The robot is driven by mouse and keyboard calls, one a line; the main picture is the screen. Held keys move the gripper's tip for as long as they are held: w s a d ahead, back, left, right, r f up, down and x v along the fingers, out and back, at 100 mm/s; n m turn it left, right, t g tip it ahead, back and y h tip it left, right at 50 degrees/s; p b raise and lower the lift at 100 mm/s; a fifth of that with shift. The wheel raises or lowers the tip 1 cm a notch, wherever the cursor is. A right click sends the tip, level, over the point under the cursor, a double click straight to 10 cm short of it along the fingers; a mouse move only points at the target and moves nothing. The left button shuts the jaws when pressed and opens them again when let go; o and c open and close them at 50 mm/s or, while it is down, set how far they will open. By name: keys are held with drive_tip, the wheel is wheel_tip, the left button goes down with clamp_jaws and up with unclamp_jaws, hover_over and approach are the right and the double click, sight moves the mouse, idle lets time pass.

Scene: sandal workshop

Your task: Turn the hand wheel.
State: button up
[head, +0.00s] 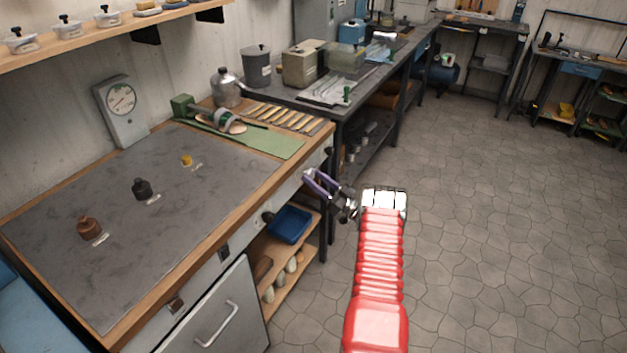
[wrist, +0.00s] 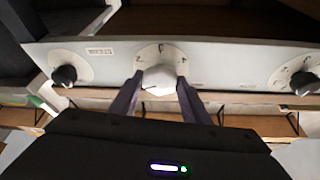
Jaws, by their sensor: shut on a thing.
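My gripper (head: 312,183) reaches the front panel of the workbench, near its right end in the head view. In the wrist view my gripper (wrist: 160,82) has its two dark purple fingers on either side of a white, rounded knob (wrist: 160,76) and is shut on it. The knob sits on a pale numbered dial plate (wrist: 160,52) and has a small dark mark on its face. I see no spoked wheel; this knob may be the hand wheel. In the head view my gripper hides the knob.
Black knobs on dials flank it on the panel, left (wrist: 64,75) and right (wrist: 304,82). A blue bin (head: 290,224) sits on the shelf below. The floor to the right is clear.

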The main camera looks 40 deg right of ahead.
drive_tip(key=n+y, duration=0.1)
drive_tip(key=n, duration=0.2)
drive_tip(key=n+g+y, duration=0.1)
drive_tip(key=n+y, duration=0.1)
drive_tip(key=n, duration=0.2)
drive_tip(key=shift+f+y, duration=0.1)
drive_tip(key=shift+y, duration=0.2)
drive_tip(key=n+g+y, duration=0.1)
drive_tip(key=n, duration=0.2)
drive_tip(key=n+g+y, duration=0.1)
drive_tip(key=n, duration=0.2)
drive_tip(key=shift+w+g, duration=0.1)
drive_tip(key=shift+g, duration=0.2)
drive_tip(key=o, duration=1)
drive_tip(key=shift+d, duration=0.1)
drive_tip(key=shift+d, duration=0.1)
drive_tip(key=shift+s+d, duration=0.15)
drive_tip(key=shift+s, duration=0.15)
drive_tip(key=v, duration=1.3)
